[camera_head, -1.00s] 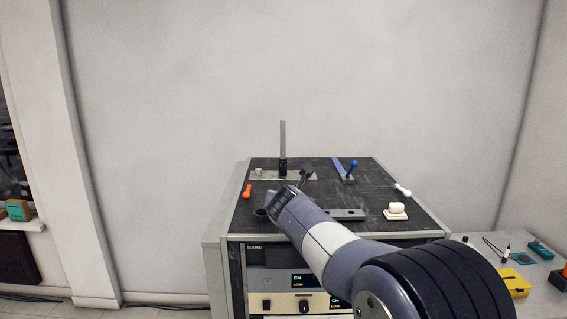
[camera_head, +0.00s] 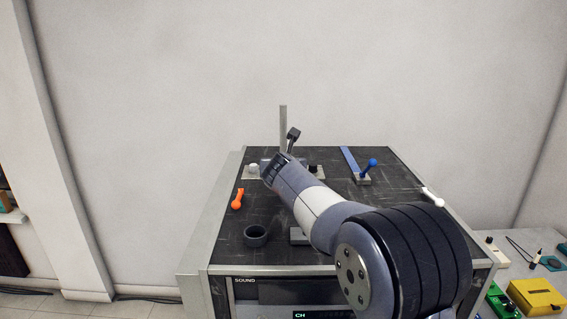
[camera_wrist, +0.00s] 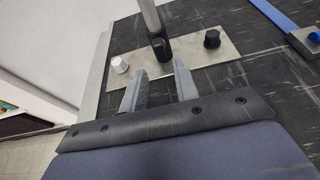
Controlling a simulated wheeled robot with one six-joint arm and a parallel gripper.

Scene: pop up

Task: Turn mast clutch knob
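A metal mast (camera_head: 283,125) stands upright on a flat grey plate at the back of the black cabinet top. In the wrist view, the mast (camera_wrist: 150,18) rises from a black collar (camera_wrist: 160,48) on the plate (camera_wrist: 185,62). A white knob (camera_wrist: 120,65) sits on the plate to the left and a black knob (camera_wrist: 211,39) to the right; I cannot tell which is the clutch knob. The white knob (camera_head: 254,168) also shows in the head view. My gripper (camera_wrist: 160,68) is open and empty, its fingers apart just short of the collar, between the knobs.
An orange lever (camera_head: 237,200) and a black ring-shaped cup (camera_head: 256,236) are on the left of the cabinet top. A blue-knobbed lever (camera_head: 369,166) and a white lever (camera_head: 432,196) are on the right. A side table holds a yellow box (camera_head: 536,297).

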